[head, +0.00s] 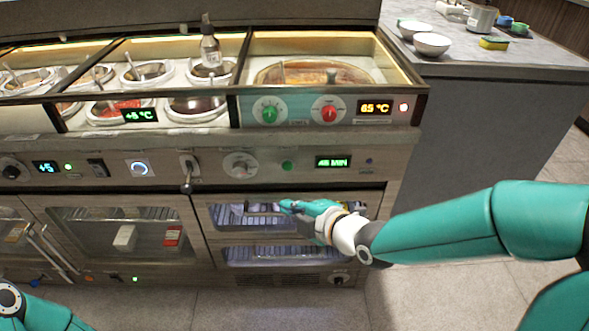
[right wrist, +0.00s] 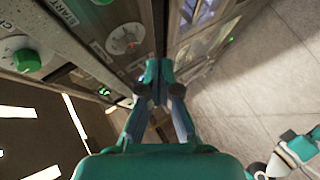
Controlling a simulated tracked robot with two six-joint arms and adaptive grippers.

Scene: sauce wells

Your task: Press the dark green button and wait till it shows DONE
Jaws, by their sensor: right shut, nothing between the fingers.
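The dark green button (head: 287,166) is a small round one on the lower control panel, between a grey dial and a green-lit display (head: 333,162) that seems to read 45 MIN. My right gripper (head: 284,207) is shut and empty, below the button and in front of the upper drawer's glass front. It is apart from the button in the picture. In the right wrist view the shut fingertips (right wrist: 155,75) point along the panel; a small green spot lies left of them, but I cannot tell whether it is the button or the display. My left gripper is out of view.
The grey dial (head: 240,164) sits left of the button, and a lever (head: 188,175) sticks out further left. Above are a green knob (head: 269,111) and a red knob (head: 329,112). A drawer handle (head: 262,208) is close beside my right gripper. Floor lies open at right.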

